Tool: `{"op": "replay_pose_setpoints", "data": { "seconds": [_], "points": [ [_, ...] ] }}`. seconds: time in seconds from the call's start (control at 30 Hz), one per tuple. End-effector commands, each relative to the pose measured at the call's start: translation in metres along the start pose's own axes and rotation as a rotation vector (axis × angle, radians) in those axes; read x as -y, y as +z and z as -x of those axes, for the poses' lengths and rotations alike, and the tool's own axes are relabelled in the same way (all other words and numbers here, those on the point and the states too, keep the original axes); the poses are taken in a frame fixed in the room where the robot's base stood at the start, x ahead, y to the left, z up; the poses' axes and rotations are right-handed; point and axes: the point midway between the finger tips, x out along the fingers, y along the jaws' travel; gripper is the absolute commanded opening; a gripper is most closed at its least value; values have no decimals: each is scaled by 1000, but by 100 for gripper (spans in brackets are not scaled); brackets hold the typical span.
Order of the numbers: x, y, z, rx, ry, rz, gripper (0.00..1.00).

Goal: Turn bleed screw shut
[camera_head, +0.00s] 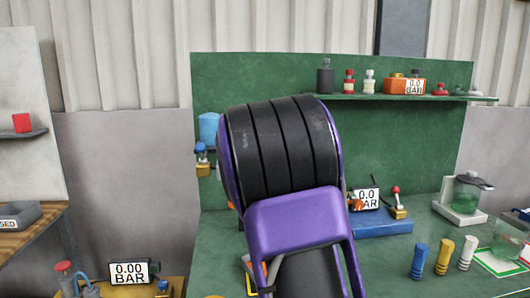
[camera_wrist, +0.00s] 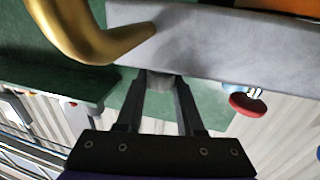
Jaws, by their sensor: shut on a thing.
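In the wrist view my gripper (camera_wrist: 160,80) has its two dark fingers close around a small grey piece, apparently the bleed screw (camera_wrist: 160,83). The piece sits at the edge of a pale grey block (camera_wrist: 215,45), and the fingertips are at that edge. The screw's slot or turn angle cannot be made out. In the head view my large purple and black arm hides the gripper and the screw. A gauge reading 0.0 BAR (camera_head: 367,197) stands right of my arm, partly covered.
A curved brass pipe (camera_wrist: 90,35) lies close left of my fingers, and a red knob (camera_wrist: 248,104) is to the right. A blue block (camera_head: 383,226) and blue, yellow and white cylinders (camera_head: 443,256) stand on the green bench.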

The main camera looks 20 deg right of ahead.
Motion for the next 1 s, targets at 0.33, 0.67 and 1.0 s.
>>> {"op": "replay_pose_setpoints", "data": {
  "seconds": [0.33, 0.67, 1.0],
  "points": [
    [3, -6, 0, 6, 220, 8, 0],
    [2, -1, -1, 1, 471, 2, 0],
    [0, 0, -1, 0, 651, -1, 0]
  ]
}}
